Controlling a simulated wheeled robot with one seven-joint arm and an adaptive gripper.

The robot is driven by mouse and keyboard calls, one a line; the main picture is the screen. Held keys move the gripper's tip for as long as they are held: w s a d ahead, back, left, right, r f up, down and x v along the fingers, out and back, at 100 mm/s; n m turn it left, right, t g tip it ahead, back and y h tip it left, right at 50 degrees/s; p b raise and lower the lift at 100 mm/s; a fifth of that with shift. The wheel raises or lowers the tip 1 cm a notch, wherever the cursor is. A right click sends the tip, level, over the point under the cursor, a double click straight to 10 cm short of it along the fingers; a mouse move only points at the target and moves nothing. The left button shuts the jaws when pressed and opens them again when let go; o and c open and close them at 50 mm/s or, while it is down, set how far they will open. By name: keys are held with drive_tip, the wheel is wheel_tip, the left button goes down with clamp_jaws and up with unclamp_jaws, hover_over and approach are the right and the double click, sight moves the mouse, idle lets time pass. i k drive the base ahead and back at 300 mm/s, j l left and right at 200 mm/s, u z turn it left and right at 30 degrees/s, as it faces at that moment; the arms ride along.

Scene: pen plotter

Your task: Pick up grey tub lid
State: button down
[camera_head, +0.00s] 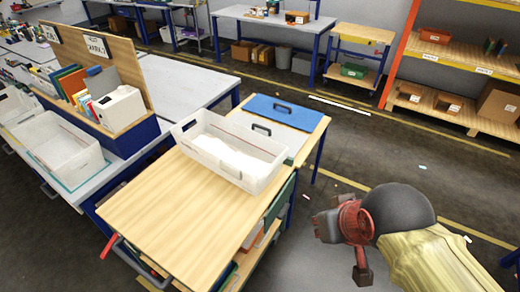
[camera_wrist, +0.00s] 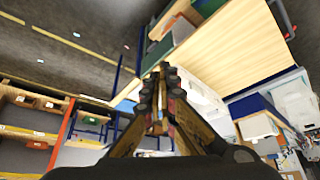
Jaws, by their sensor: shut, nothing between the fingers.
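My gripper (camera_head: 327,226) is to the right of the cart, over the floor, apart from both lids. In the wrist view my gripper (camera_wrist: 160,75) shows its fingers together and empty. The tub also shows there, partly behind the fingers, and I cannot clearly make out the grey lid.
A workbench at left holds another white tub (camera_head: 60,150), books and a white box (camera_head: 118,108). Shelving with boxes (camera_head: 498,102) stands at back right. A small blue cart (camera_head: 358,60) stands at the back. The floor right of the wooden cart is mostly open.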

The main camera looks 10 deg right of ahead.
sight(295, 141)
drive_tip(key=i+l+u, duration=0.2)
drive_tip(key=i+l, duration=0.35)
drive_tip(key=i, duration=0.2)
drive_tip(key=i+l+u, duration=0.15)
drive_tip(key=u, duration=0.3)
drive_tip(key=i+l+u, duration=0.1)
drive_tip(key=l+u, duration=0.15)
drive_tip(key=u, duration=0.2)
drive_tip(key=i+l+u, duration=0.15)
drive_tip(key=l, duration=0.55)
drive_tip(key=i+l+u, duration=0.1)
drive_tip(key=l, duration=0.65)
drive_tip(key=i+l+u, duration=0.15)
drive_tip(key=l, duration=0.6)
drive_tip(key=i+l+u, duration=0.15)
drive_tip(key=l, duration=0.6)
